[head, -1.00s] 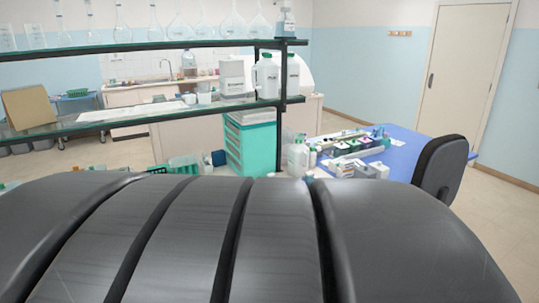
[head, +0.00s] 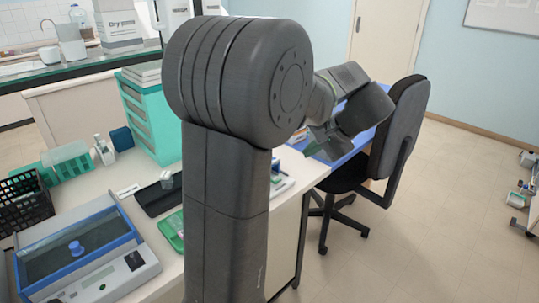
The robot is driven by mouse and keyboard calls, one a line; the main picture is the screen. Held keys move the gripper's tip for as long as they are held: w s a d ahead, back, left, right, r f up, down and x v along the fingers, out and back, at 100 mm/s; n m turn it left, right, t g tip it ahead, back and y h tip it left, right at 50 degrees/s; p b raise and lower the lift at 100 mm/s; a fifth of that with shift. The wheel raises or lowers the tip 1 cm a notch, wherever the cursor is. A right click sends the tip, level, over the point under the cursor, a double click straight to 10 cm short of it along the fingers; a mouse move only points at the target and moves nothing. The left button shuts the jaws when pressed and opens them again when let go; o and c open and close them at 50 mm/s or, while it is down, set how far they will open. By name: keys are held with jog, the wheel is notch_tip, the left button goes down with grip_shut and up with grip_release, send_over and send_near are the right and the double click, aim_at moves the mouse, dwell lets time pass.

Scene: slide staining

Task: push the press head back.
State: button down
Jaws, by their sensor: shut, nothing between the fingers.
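I cannot make out the press head in the head view; my raised arm hides part of the bench and the blue table. My gripper (head: 328,142) shows only in part at the end of my arm, over the near side of the blue table (head: 374,134) and left of the chair. It is shut with nothing held. I cannot tell whether it touches anything.
A black office chair (head: 402,112) stands close on the right of my gripper. On the left bench are a blue-framed box with a blue knob (head: 75,247), a black basket (head: 22,205) and a teal drawer unit (head: 140,118).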

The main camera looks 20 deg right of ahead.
jog(key=w+r+p+x, duration=0.1)
jog(key=w+x, duration=0.1)
jog(key=x, duration=1.1)
jog(key=shift+a+r, duration=0.25)
jog(key=shift+r, duration=0.1)
jog(key=w+a, duration=0.1)
jog(key=w, duration=0.1)
jog(key=w+a, duration=0.1)
jog(key=w, duration=0.2)
jog(key=w+a+p, duration=0.1)
jog(key=w, duration=0.2)
jog(key=shift+w+a, duration=0.15)
jog(key=shift+a, duration=0.1)
